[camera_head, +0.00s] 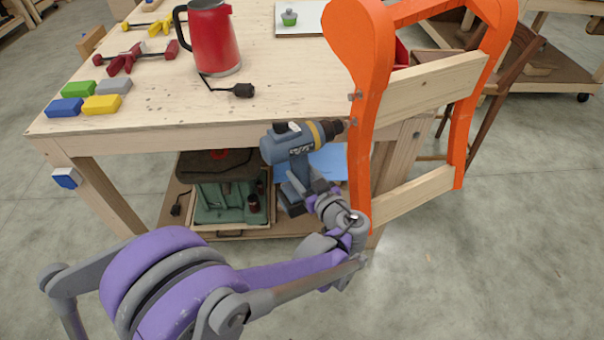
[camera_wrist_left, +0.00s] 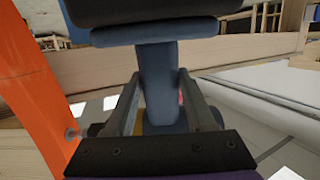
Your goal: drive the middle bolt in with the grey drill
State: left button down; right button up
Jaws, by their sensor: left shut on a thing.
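The drill (camera_head: 285,147), grey-blue with a yellow ring and dark chuck, is held upright at the bench's front edge. Its chuck points right, close to the orange chair side (camera_head: 368,75); I cannot tell whether it touches. My left gripper (camera_head: 308,184) is shut on the drill's handle. In the left wrist view the handle (camera_wrist_left: 158,80) stands between the fingers (camera_wrist_left: 158,105). A bolt (camera_head: 354,97) sticks out of the chair side above the chuck. A bolt (camera_wrist_left: 72,133) also shows on the orange side in the wrist view. The middle bolt is not clearly visible at the chuck's tip.
The wooden bench (camera_head: 150,100) carries a red jug (camera_head: 213,40), red clamps (camera_head: 125,58), coloured blocks (camera_head: 100,104) and a black plug (camera_head: 242,90). Below it a shelf holds an open toolbox (camera_head: 225,205). Wooden rails (camera_head: 425,85) cross the chair frame.

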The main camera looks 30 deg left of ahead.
pick_arm(q)
jog(key=shift+w+d+p, duration=0.15)
jog(key=shift+w+d, duration=0.4)
jog(key=shift+w, duration=0.2)
jog(key=shift+w+d+p, duration=0.15)
jog(key=shift+w+d, duration=0.4)
jog(key=shift+w, duration=0.2)
dwell(3.6)
jog(key=shift+s+a, duration=0.95)
jog(key=shift+s, duration=0.35)
jog(key=shift+s+a, duration=0.85)
jog(key=shift+s, duration=0.3)
jog(key=shift+w, duration=0.1)
